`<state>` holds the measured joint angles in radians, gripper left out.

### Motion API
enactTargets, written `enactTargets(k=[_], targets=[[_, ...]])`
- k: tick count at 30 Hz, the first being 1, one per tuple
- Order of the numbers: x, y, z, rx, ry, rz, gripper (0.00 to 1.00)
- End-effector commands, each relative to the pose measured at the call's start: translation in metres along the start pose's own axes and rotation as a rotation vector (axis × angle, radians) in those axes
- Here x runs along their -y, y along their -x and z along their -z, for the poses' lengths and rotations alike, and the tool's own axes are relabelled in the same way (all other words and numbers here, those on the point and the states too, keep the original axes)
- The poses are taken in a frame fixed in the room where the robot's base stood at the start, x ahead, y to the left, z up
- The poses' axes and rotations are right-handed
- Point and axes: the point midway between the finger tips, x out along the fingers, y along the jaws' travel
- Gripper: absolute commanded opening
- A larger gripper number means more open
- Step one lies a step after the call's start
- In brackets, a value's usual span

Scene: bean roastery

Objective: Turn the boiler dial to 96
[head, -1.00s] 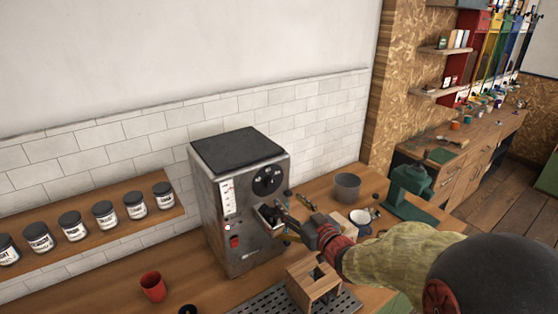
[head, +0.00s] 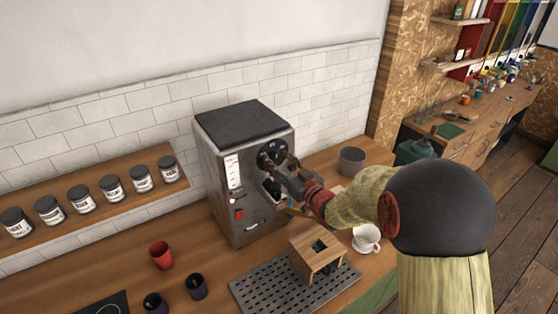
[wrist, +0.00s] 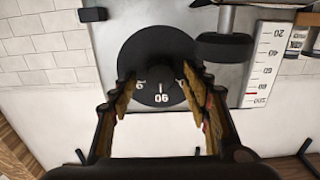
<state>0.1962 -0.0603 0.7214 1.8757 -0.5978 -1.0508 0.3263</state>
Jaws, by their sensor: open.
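The boiler (head: 225,190) is a grey metal box with a dark top standing on the wooden counter. Its round black dial (head: 270,152) is on the upper right of its front face, partly hidden by my gripper in the head view. In the wrist view the dial (wrist: 158,50) lies just beyond my fingertips, with white marks; one looks like 90, the others are partly covered. My gripper (wrist: 160,85) is open, one finger at each side of the dial's lower part. I cannot tell whether the fingers touch it.
A white scale strip (head: 234,171) and a red switch (head: 239,214) are beside the dial. A wooden block stand (head: 317,262) sits on a perforated tray (head: 262,292) below my arm. A white cup (head: 367,238), red cup (head: 161,255) and grey pot (head: 351,160) stand around.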

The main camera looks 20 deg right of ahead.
Motion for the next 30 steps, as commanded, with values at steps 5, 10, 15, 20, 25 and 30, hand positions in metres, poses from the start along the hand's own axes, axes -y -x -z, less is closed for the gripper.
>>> enactTargets(k=[5, 10, 15, 20, 25, 30], targets=[[-0.0001, -0.0002, 0.0005, -0.001, 0.0, 0.0, 0.48], [-0.0001, -0.0001, 0.0006, -0.001, 0.001, 0.0, 0.39], [-0.0001, 0.0, 0.0007, -0.001, 0.001, 0.0, 0.3], [-0.0001, 0.0, 0.0007, -0.001, 0.001, 0.0, 0.21], [-0.0001, 0.0, 0.0007, -0.001, 0.001, 0.0, 0.11], [-0.0001, 0.0, 0.0008, -0.001, 0.0, 0.0, 0.05]])
